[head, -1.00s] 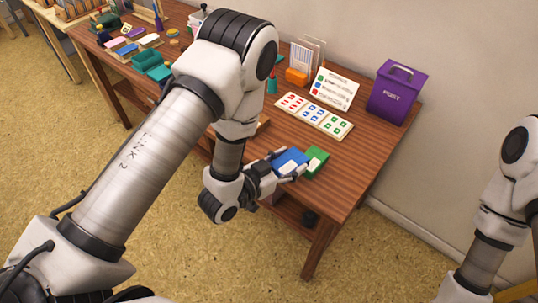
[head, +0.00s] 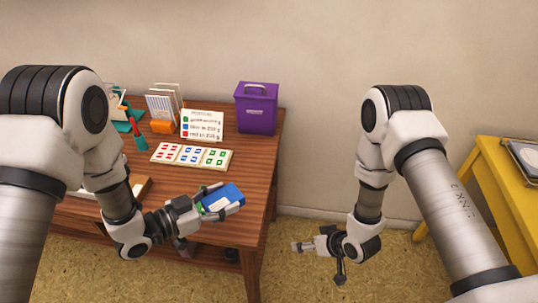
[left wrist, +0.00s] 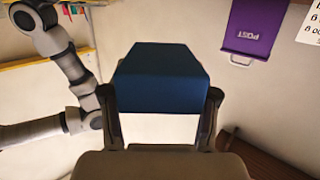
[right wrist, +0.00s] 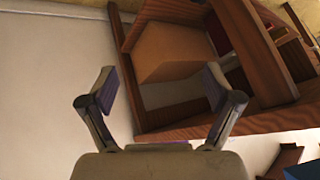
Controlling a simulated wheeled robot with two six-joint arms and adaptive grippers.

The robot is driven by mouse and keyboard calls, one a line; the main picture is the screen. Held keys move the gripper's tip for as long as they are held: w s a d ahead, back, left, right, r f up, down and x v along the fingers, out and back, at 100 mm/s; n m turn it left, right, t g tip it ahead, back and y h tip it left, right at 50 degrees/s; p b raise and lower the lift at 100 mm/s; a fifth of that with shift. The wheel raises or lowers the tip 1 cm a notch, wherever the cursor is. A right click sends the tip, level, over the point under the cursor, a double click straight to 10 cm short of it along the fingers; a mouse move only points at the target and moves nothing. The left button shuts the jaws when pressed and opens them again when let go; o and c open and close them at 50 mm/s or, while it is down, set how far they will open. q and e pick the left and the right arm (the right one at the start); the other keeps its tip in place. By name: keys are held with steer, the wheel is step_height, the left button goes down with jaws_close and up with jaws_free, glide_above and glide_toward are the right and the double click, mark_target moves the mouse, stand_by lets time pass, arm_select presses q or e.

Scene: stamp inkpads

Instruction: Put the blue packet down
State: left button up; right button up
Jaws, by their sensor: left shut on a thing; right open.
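My left gripper (head: 226,199) is shut on the blue packet (head: 227,192), near the table's front right corner in the head view. In the left wrist view the blue packet (left wrist: 160,75) sits between the two fingers, with a pale face towards my palm. In the head view a bit of green shows beside the packet, mostly hidden by my gripper. Whether the packet touches anything below it, I cannot tell. My right gripper (head: 316,260) is open and empty, right of the table over the floor; its spread fingers also show in the right wrist view (right wrist: 160,82).
The wooden table (head: 256,176) carries a card tray (head: 190,156) with red, blue and green marks, a sign (head: 202,126) and a purple POST box (head: 256,108). A yellow table (head: 495,190) stands at the right. Bare tabletop lies between the card tray and my left gripper.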

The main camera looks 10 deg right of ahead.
steer(key=w+a+r+n+t+y, duration=0.35)
steer(key=w+r, duration=0.25)
steer(key=w, duration=0.5)
steer(key=n+g+y, duration=0.4)
steer(key=n+g, duration=1.3)
steer(key=n, duration=0.2)
glide_toward(236, 189)
steer(key=f+x, duration=0.1)
steer(key=x, duration=0.9)
steer(key=shift+w, duration=0.35)
steer(key=shift+w+d, duration=0.1)
steer(key=c, duration=1.2)
steer(key=shift+t, duration=0.25)
steer(key=shift+c, duration=0.2)
steer(key=shift+o, duration=0.4)
steer(key=o, duration=1.2)
steer(key=shift+c, duration=0.2)
